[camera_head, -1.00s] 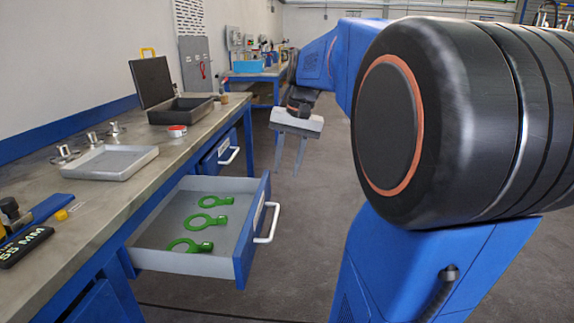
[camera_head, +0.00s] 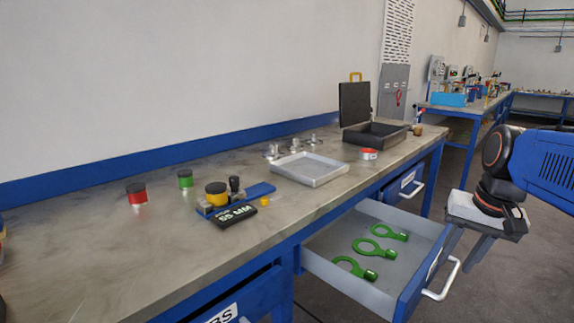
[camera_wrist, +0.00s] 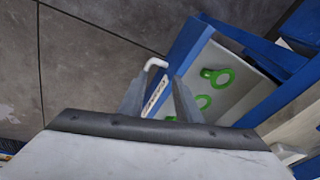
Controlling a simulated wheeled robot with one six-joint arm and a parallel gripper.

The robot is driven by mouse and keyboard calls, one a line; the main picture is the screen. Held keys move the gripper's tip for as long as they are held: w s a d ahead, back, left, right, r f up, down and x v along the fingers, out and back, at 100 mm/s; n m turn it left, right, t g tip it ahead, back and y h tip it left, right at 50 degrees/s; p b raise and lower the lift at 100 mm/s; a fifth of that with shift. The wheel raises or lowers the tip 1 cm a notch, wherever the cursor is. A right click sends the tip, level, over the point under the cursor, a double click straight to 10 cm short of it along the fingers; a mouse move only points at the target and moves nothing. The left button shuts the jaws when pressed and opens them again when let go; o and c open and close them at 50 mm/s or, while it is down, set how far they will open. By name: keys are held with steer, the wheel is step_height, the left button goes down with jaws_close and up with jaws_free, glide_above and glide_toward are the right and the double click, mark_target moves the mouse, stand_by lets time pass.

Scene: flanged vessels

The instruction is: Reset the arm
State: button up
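My gripper (camera_head: 462,252) hangs at the right of the head view, fingers pointing down, beside the open drawer's front. In the wrist view my gripper (camera_wrist: 160,88) shows two fingers standing apart with nothing between them. The open drawer (camera_head: 330,265) holds several green ring-shaped tools with short handles, one of them nearest the front (camera_head: 354,268). The drawer also shows in the wrist view (camera_wrist: 232,105), right of the fingers, with its white handle (camera_wrist: 155,63) just beyond them.
The workbench (camera_head: 110,260) carries a grey tray (camera_head: 310,178), an open black case (camera_head: 375,136), a red-and-white roll (camera_head: 368,154), red (camera_head: 137,192) and green (camera_head: 185,178) capped pieces, and a blue fixture with a black 55 MM block (camera_head: 231,217). Grey floor lies right of the drawer.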

steer(key=s+a+f+n+t, duration=0.2)
steer(key=s+a+f+n, duration=0.3)
steer(key=s+a+f, duration=0.3)
steer(key=shift+s+f, duration=0.75)
